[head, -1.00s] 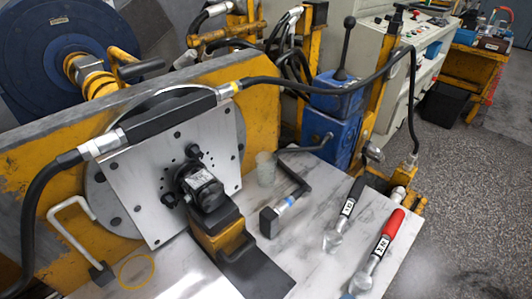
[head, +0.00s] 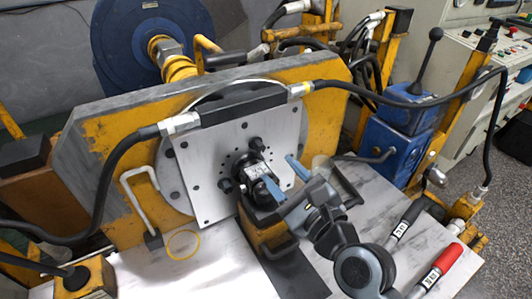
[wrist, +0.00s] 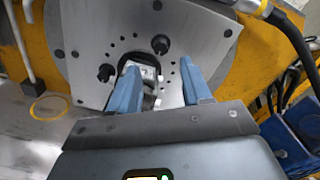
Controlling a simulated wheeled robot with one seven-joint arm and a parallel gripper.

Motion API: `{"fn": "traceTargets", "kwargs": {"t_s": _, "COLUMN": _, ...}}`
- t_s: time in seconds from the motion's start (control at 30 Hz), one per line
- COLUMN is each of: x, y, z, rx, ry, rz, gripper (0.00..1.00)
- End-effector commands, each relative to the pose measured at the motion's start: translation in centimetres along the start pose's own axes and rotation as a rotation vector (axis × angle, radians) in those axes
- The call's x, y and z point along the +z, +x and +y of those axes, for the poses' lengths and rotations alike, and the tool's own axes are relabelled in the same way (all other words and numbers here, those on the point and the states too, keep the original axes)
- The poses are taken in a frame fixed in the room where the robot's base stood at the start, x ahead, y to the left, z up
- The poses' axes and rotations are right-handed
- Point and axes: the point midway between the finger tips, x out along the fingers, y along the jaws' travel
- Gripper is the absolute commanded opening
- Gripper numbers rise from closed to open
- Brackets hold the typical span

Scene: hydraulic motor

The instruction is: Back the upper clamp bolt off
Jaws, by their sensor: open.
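The upper clamp bolt (head: 255,144) is a dark knob on the square grey plate (head: 205,160), above the motor; it also shows in the wrist view (wrist: 160,44). A second dark bolt (head: 225,186) sits lower left of the motor. The small black motor (head: 254,168) with a white label is at the plate's middle. My gripper (head: 284,179) has two blue fingers spread apart, with nothing gripped. It is in front of the motor, below and right of the upper bolt. In the wrist view the fingers (wrist: 158,68) point toward the plate, with the upper bolt beyond their tips.
A black hose (head: 400,92) runs across the plate's top to the right. A white bent handle (head: 137,190) stands left of the plate. A yellow ring (head: 183,244) lies on the bench.

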Motion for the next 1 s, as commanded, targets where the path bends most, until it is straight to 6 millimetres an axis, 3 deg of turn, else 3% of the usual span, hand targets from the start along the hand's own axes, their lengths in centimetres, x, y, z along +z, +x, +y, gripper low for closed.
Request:
{"fn": "traceTargets", "kwargs": {"t_s": 0.3, "x": 0.1, "y": 4.7, "z": -0.1, "rx": -0.002, "ry": -0.004, "rz": -0.001, "gripper": 0.48}}
{"fn": "traceTargets", "kwargs": {"t_s": 0.5, "x": 0.0, "y": 6.7, "z": 0.0, "rx": -0.002, "ry": -0.005, "rz": 0.001, "gripper": 0.48}}
{"fn": "traceTargets", "kwargs": {"t_s": 0.87, "x": 0.0, "y": 7.1, "z": -0.1, "rx": -0.003, "ry": -0.005, "rz": 0.001, "gripper": 0.48}}
{"fn": "traceTargets", "kwargs": {"t_s": 1.0, "x": 0.0, "y": 7.1, "z": -0.1, "rx": -0.003, "ry": -0.005, "rz": 0.001, "gripper": 0.34}}
